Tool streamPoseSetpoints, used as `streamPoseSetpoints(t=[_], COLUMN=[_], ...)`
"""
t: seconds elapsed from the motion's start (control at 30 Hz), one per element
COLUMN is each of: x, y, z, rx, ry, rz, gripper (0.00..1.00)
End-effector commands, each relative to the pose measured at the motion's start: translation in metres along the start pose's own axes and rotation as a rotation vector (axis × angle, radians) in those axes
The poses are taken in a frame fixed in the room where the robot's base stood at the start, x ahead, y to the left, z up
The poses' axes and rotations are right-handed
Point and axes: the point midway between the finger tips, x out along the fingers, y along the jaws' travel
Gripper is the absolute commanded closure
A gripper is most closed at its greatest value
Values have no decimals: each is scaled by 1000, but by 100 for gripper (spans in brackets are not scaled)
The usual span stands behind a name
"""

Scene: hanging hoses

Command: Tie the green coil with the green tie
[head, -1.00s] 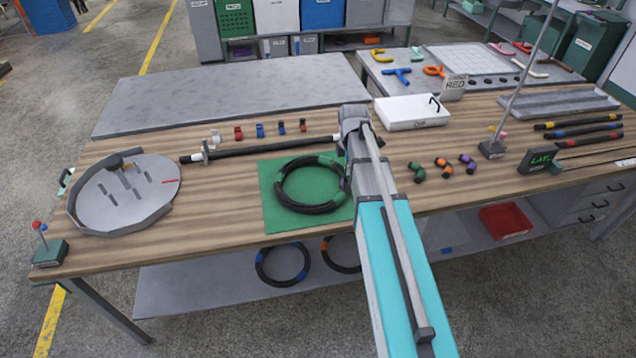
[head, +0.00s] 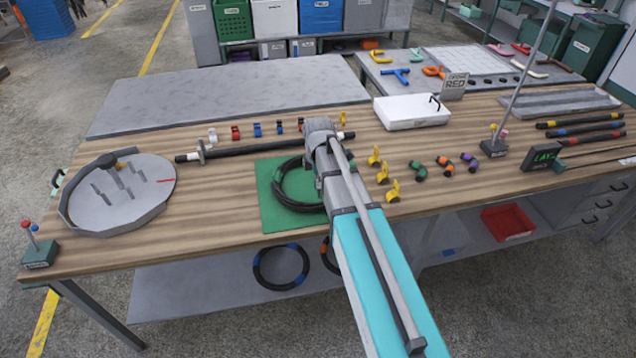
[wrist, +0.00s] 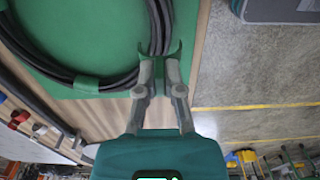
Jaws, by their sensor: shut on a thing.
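The coil of black hose (head: 275,185) lies on a green mat (head: 262,205), its right part hidden behind my arm in the head view. In the wrist view the coil (wrist: 105,78) fills the upper left, with a green band (wrist: 87,84) around its lower run. My gripper (wrist: 160,88) is at the coil's right side, shut on the green tie (wrist: 175,50). The tie looks like an open clip. Its two prongs point towards the hose bundle and seem to stand on either side of it; whether it touches the hose cannot be told.
Several yellow ties (head: 383,173) stand on the bench right of my arm. Green, orange and purple pieces (head: 444,163) lie farther right. A black rod (head: 240,149) lies behind the mat. A round grey fixture (head: 120,195) stands at left. The bench between fixture and mat is clear.

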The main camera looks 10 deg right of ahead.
Motion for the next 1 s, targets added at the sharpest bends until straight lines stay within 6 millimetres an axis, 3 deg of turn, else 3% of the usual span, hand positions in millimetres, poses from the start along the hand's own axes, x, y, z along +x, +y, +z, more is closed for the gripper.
streamPoseSetpoints(t=[0.47, 1.0], x=[4, 26], y=[0, 0], z=[0, -1], rx=[-2, -3], ry=[0, 0], rz=[0, 0], gripper=[100, 100])
